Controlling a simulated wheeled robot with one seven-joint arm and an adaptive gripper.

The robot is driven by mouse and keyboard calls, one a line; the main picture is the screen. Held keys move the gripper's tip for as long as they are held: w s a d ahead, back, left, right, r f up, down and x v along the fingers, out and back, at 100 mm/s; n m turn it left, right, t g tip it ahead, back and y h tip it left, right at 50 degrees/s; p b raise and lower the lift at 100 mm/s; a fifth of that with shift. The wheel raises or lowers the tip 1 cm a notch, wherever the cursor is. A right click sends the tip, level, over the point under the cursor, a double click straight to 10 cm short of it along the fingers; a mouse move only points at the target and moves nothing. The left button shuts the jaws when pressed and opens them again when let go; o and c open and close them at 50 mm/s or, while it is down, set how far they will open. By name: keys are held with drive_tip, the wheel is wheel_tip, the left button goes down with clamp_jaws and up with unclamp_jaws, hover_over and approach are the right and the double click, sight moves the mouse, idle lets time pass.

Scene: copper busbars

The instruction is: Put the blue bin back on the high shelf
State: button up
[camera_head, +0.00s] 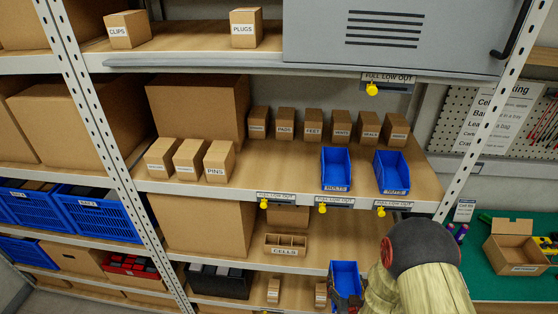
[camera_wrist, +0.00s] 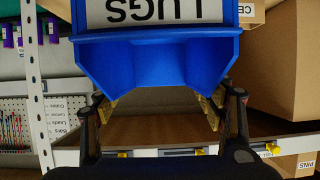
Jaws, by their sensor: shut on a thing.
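The blue bin (camera_head: 345,278), with a label reading LUGS, is at the lower shelf level at the right end, right of the CELLS box. In the wrist view the blue bin (camera_wrist: 155,55) fills the upper middle, upside down. My gripper (camera_wrist: 158,108) is shut on it, with one finger at each side. In the head view my gripper (camera_head: 347,302) is partly hidden by my arm. The bin is below the middle shelf (camera_head: 290,155); whether it touches the lower board is not clear. The top shelf (camera_head: 190,38) holds the CLIPS and PLUGS boxes.
Two other blue bins (camera_head: 336,168) (camera_head: 391,172) stand at the middle shelf's right front. Small cartons line its back, and PINS (camera_head: 219,161) is at left. Bare board lies between PINS and the bins. A grey panel (camera_head: 400,35) covers the upper right. A shelf post (camera_head: 485,110) stands at right.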

sight(343, 289)
wheel_tip(343, 289, up, 4)
drive_tip(key=shift+f+p, duration=0.15)
drive_tip(key=shift+p, duration=1.1)
